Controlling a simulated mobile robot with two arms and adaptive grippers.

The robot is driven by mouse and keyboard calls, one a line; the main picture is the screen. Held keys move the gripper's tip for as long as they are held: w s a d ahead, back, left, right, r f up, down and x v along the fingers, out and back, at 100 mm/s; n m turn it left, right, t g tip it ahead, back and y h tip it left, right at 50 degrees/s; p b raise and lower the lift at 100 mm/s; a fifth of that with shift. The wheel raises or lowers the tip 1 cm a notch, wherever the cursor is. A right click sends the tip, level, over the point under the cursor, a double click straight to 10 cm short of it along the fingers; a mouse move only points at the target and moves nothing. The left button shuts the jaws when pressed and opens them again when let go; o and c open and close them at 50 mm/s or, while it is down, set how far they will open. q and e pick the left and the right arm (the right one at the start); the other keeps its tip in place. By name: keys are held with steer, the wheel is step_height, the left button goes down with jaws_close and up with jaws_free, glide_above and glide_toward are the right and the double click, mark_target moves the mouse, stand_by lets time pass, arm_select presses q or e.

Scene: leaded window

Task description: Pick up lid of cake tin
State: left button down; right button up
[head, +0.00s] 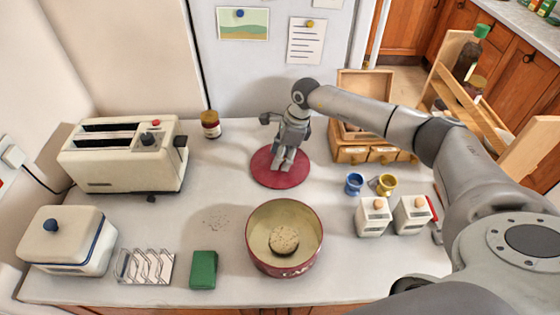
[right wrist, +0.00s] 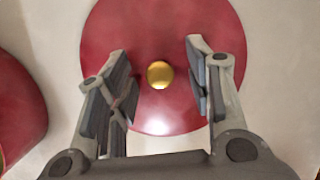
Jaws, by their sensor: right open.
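The red round lid (head: 265,177) lies flat on the worktop behind the cake tin. In the right wrist view the lid (right wrist: 160,30) has a gold knob (right wrist: 160,75) at its middle. My right gripper (head: 283,164) is over the lid in the head view and hides its knob. In the right wrist view my right gripper (right wrist: 158,85) is open, with its fingers on either side of the knob and apart from it. The open cake tin (head: 283,266) stands in front with a round cake (head: 284,240) inside. My left gripper is not in view.
A toaster (head: 125,155), a jar (head: 211,124) and a butter dish (head: 70,240) are on the left. A toast rack (head: 146,266) and green box (head: 203,270) stand left of the tin. Egg cups (head: 354,183), canisters (head: 372,217) and a wooden drawer box (head: 352,153) are on the right.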

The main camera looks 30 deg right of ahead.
jaws_close()
steer(key=shift+r, duration=0.1)
stand_by(0.3)
